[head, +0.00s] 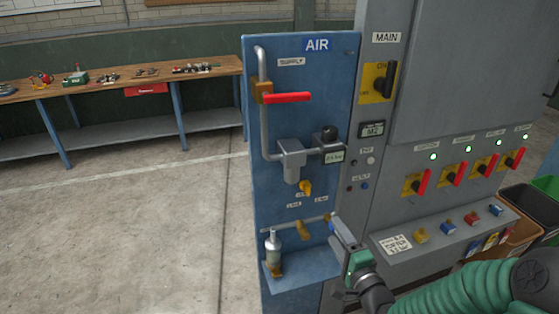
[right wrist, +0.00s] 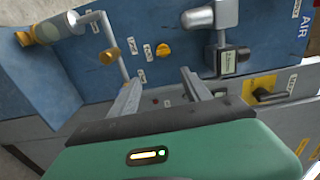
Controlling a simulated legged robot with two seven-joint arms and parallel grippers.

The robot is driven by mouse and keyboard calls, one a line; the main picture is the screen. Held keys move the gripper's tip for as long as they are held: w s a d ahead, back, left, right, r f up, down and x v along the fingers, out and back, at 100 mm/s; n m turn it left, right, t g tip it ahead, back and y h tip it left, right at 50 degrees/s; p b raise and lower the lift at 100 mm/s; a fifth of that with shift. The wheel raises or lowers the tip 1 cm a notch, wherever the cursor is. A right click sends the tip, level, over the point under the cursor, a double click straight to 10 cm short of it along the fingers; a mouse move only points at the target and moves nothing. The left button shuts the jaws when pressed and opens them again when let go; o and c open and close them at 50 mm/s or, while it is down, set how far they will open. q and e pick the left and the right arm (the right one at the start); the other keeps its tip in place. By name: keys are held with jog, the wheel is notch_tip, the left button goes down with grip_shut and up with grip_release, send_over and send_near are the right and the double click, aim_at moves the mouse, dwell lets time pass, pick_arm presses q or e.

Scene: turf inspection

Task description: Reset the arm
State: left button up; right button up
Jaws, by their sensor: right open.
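My right gripper (head: 340,232) is open and empty in front of the lower right edge of the blue AIR panel (head: 320,80). In the right wrist view its two fingers (right wrist: 161,80) stand apart with nothing between them, pointing at the panel. My right arm comes in from the lower right of the head view. A brass valve (head: 302,230) on a thin pipe is just left of the gripper, apart from it; it also shows in the right wrist view (right wrist: 108,56). A yellow knob (head: 305,188) is above, also seen in the right wrist view (right wrist: 163,50). My left gripper is not in view.
The red supply lever (head: 287,98) lies horizontal. A bottle (head: 272,247) hangs or stands at the panel's lower left. The grey cabinet (head: 450,75) has several red-handled switches and a sloped button shelf (head: 440,250) close to my arm. Floor at left is clear before a workbench (head: 110,82).

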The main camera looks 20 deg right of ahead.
jog(key=s+a+f+n+g, duration=0.2)
jog(key=a+f+n+g, duration=0.1)
jog(key=f+n+g, duration=0.15)
jog(key=s+a+f+n+g, duration=0.2)
jog(key=f+n+g, duration=0.15)
jog(key=f, duration=0.25)
jog(key=s+a+n+g, duration=0.4)
jog(key=s+n+g, duration=0.3)
jog(key=s, duration=0.8)
jog(key=f+n, duration=0.1)
jog(key=n, duration=0.1)
jog(key=shift+s+a+n+h, duration=0.15)
jog(key=shift+n+h, duration=0.15)
jog(key=shift+a+r, duration=0.1)
jog(key=shift+a, duration=0.25)
